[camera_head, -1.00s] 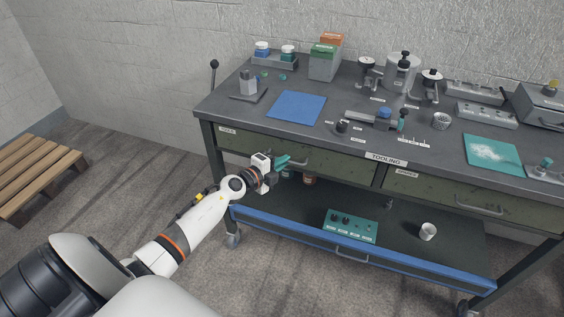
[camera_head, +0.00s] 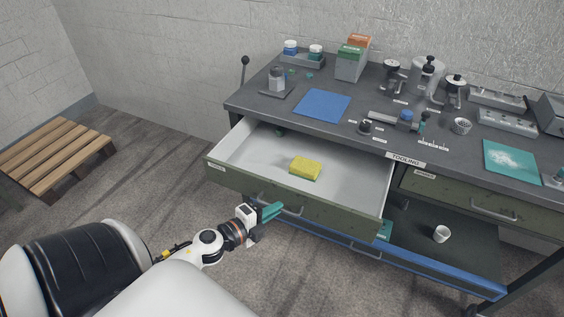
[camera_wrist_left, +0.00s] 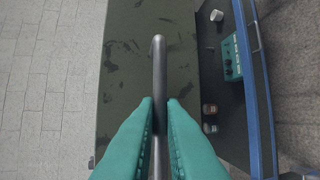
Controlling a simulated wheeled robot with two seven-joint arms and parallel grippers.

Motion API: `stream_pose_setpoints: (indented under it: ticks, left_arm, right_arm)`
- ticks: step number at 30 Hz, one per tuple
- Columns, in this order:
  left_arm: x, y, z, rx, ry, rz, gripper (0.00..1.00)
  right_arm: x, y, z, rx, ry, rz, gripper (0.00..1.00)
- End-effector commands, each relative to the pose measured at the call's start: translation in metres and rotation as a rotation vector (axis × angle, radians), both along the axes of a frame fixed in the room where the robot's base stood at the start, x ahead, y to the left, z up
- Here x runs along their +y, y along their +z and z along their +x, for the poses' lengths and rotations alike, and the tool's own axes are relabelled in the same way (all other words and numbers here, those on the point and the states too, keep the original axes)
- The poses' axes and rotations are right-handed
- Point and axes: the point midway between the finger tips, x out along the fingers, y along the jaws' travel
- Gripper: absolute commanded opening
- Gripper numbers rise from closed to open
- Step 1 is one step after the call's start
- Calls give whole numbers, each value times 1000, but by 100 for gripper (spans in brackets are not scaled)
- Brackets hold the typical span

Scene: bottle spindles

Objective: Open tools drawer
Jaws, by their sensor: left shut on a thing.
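The tools drawer (camera_head: 240,186) stands pulled out from the left side of the workbench. Its green front faces me and its white inside is visible. A yellow sponge (camera_head: 305,167) lies in it, and a small dark green thing sits near its back left. My left gripper (camera_head: 276,209), with teal fingers, is at the drawer's front. In the left wrist view its fingers (camera_wrist_left: 160,115) are closed around the metal bar handle (camera_wrist_left: 158,60). My right gripper is not in view.
The second drawer (camera_head: 470,199) on the right is shut. A blue-edged lower shelf (camera_head: 450,285) holds a white cup (camera_head: 441,233). The benchtop (camera_head: 345,132) carries a blue mat (camera_head: 322,107) and several tools. A wooden pallet (camera_head: 55,155) lies at the left.

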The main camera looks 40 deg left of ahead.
Motion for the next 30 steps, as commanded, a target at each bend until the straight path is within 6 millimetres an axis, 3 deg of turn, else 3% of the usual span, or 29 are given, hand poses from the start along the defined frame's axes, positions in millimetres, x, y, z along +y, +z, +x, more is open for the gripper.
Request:
stream_pose_setpoints:
  ticks: [7, 20, 21, 25, 30]
  left_arm:
    - [-5, 0, -21, 0, 0, 0, 0]
    - [-6, 0, -24, -1, -2, -1, 0]
    - [-6, 0, -24, -1, -2, -1, 10]
    - [-6, 0, -24, -1, -1, 0, 31]
    - [-6, 0, -24, -1, -1, 0, 31]
  right_arm:
    - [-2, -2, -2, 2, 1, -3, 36]
    - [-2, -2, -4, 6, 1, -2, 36]
    - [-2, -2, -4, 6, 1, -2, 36]
    - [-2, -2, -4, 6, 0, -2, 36]
    - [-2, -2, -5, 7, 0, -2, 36]
